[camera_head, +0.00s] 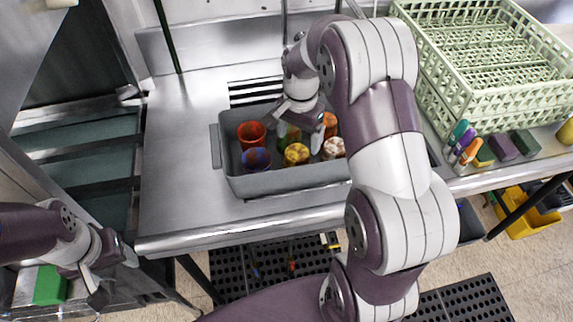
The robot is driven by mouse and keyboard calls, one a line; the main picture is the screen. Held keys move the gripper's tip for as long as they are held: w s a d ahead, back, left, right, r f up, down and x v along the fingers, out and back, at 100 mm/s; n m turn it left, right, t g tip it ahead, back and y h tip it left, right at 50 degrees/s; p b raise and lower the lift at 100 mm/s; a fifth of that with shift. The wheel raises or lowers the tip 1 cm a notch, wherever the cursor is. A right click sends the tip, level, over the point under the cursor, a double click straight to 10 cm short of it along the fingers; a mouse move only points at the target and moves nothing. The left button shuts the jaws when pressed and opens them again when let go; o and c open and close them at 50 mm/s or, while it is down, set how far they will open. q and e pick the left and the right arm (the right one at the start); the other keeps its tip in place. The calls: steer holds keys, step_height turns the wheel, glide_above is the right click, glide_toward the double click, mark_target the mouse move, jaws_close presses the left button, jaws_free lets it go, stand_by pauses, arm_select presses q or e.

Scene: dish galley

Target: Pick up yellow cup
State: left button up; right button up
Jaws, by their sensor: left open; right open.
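The yellow cup (296,154) stands in a grey bin (290,181) on the steel counter, near the bin's front wall. My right gripper (298,136) is over the bin, just behind the yellow cup, pointing down with its fingers apart. I cannot tell whether a finger touches any cup. My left gripper (113,278) is at the lower left, away from the bin, open and empty.
The bin also holds a red cup (251,133), a purple cup (256,159), a pale cup (333,148), and orange and green ones partly hidden by my gripper. A light green crate (470,107), markers (463,142) and sponges (503,147) are at the right. The counter left of the bin is clear.

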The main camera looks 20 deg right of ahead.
mark_target(295, 153)
step_height(295, 153, down, 2)
steer(key=shift+d+f, duration=0.15)
steer(key=f, duration=0.1)
steer(key=a+f, duration=0.1)
steer(key=p, duration=0.1)
steer(key=shift+s+a+f, duration=0.15)
steer(key=shift+s+f, duration=0.1)
steer(key=shift+f, duration=0.15)
steer(key=f, duration=0.4)
steer(key=shift+w+d+f+p, duration=0.1)
steer(key=shift+d+f+p, duration=0.2)
steer(key=shift+d, duration=0.05)
steer(key=shift+a+r, duration=0.1)
steer(key=shift+a, duration=0.1)
steer(key=shift+c, duration=1)
arm_select(q)
steer(key=shift+a+r, duration=0.25)
steer(key=shift+r, duration=0.6)
arm_select(e)
steer(key=shift+d, duration=0.1)
steer(key=c, duration=0.6)
